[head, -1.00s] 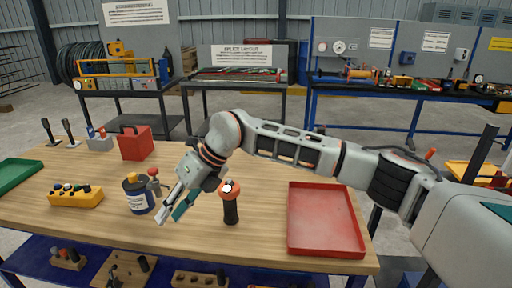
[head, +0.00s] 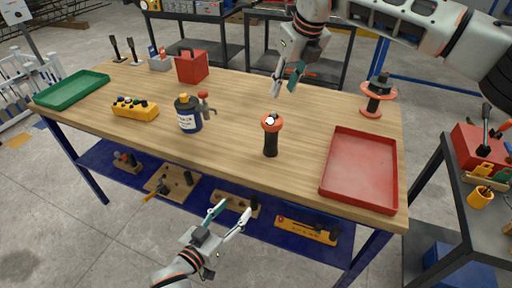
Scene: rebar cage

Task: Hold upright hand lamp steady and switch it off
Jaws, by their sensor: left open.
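The hand lamp (head: 271,140) stands upright on the wooden table, with a black handle and an orange head carrying a bright white spot. Its switch is too small to make out. My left gripper (head: 232,214) is open and empty, low in front of the table's near edge, apart from the lamp. My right gripper (head: 284,91) comes from the upper right; its fingers point down, slightly apart with nothing between them. It is above and beyond the lamp in the picture, not touching it.
A red tray (head: 360,195) lies right of the lamp. A blue bottle (head: 188,116) with a red-topped tool beside it stands to its left. A yellow button box (head: 135,109), red box (head: 192,66), green tray (head: 72,90) and orange-black spool (head: 377,97) also stand on the table.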

